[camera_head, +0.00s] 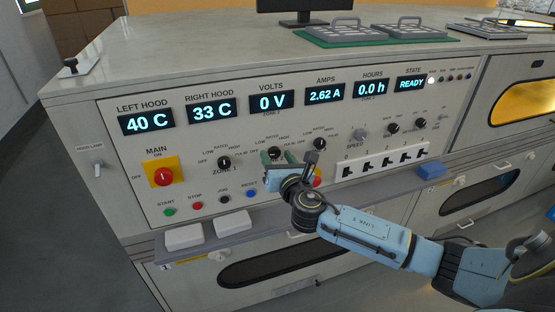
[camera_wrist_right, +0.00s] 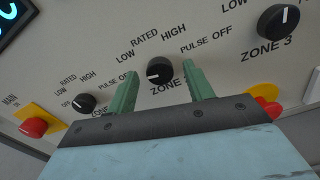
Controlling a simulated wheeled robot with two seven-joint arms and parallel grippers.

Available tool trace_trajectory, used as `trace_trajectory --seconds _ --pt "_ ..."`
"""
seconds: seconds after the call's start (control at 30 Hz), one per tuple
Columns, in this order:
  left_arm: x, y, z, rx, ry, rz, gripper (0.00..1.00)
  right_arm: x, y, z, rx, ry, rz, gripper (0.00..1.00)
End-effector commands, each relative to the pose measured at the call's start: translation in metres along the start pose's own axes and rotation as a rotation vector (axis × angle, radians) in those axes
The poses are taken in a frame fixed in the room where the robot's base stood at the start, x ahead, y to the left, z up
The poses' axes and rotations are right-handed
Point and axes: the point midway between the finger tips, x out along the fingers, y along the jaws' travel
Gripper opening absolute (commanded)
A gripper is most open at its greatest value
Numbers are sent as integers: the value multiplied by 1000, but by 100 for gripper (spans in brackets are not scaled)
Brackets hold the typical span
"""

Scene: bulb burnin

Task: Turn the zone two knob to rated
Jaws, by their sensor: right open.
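The zone two knob (camera_wrist_right: 159,71) is a black dial with a white pointer line. The pointer points left, away from the RATED label (camera_wrist_right: 145,38) above it. My right gripper (camera_wrist_right: 160,80) is open, its two green fingers to the left and right of the knob with a visible gap on each side. The left finger covers the place left of the knob. In the head view the right gripper (camera_head: 274,163) is at the panel and partly hides the zone two knob (camera_head: 274,152). My left gripper is not in view.
The zone 1 knob (camera_wrist_right: 84,103) and zone 3 knob (camera_wrist_right: 278,20) flank it. A red main knob (camera_head: 162,176) and a red button on yellow (camera_wrist_right: 262,105) are nearby. The volts display (camera_head: 271,102) reads 0 V; the state display (camera_head: 410,84) reads READY.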

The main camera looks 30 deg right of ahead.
Motion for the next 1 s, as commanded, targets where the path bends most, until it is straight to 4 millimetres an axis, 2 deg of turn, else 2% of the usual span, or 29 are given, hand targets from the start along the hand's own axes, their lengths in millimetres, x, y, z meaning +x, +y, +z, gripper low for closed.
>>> trace_trajectory --seconds 0.27,0.6,0.63,1.0 --pt "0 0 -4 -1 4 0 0 1 0 0 1 1 0 52" --pt "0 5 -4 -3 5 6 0 1 0 0 1 1 0 9" --pt "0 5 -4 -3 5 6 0 1 0 0 1 1 0 7" --pt "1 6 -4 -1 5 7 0 1 0 0 76 0 -1 7"
